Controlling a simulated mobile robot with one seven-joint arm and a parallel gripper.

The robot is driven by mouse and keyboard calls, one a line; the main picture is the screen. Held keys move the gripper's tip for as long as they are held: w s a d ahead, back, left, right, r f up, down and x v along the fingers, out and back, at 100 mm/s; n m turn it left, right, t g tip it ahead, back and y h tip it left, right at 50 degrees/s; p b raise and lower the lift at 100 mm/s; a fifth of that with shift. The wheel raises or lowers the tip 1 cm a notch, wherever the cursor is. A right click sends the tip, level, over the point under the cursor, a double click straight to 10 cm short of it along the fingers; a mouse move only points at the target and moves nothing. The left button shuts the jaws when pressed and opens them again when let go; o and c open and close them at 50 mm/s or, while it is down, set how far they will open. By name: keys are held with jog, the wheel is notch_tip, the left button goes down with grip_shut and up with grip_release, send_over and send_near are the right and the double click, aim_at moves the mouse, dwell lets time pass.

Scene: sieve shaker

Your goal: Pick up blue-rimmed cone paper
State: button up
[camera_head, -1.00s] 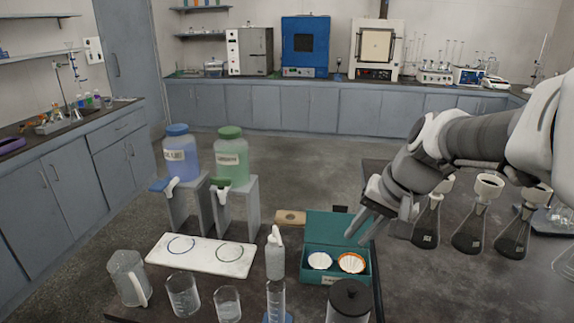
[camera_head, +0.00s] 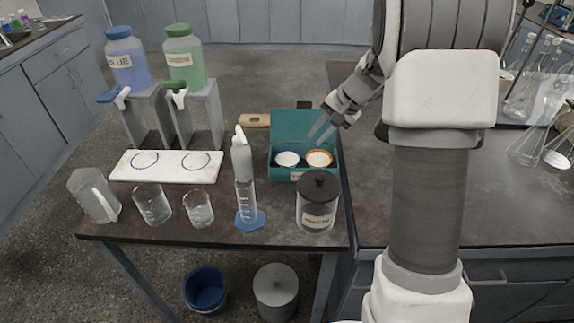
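A teal box (camera_head: 273,171) with its lid raised stands near the right end of the dark table. Two cone papers sit in it side by side. The blue-rimmed cone paper (camera_head: 287,159) is on the left and the orange-rimmed cone paper (camera_head: 319,158) is on the right. My gripper (camera_head: 320,132) is above the right part of the box, close to the open lid, apart from both papers. Its two fingers are spread with nothing between them, pointing down and left.
A white board (camera_head: 170,175) with two rings lies further left. Glass beakers (camera_head: 152,205) line the front edge.

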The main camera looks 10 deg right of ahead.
jog(key=b, duration=0.1)
send_near(287, 163)
jog(key=shift+s+d+f, duration=0.35)
jog(key=shift+s+f, duration=0.15)
jog(key=shift+f, duration=0.1)
jog(key=b+x, duration=0.1)
jog(key=x, duration=0.4)
jog(key=shift+s+a+f, duration=0.1)
jog(key=shift+s+f, duration=0.05)
grip_shut()
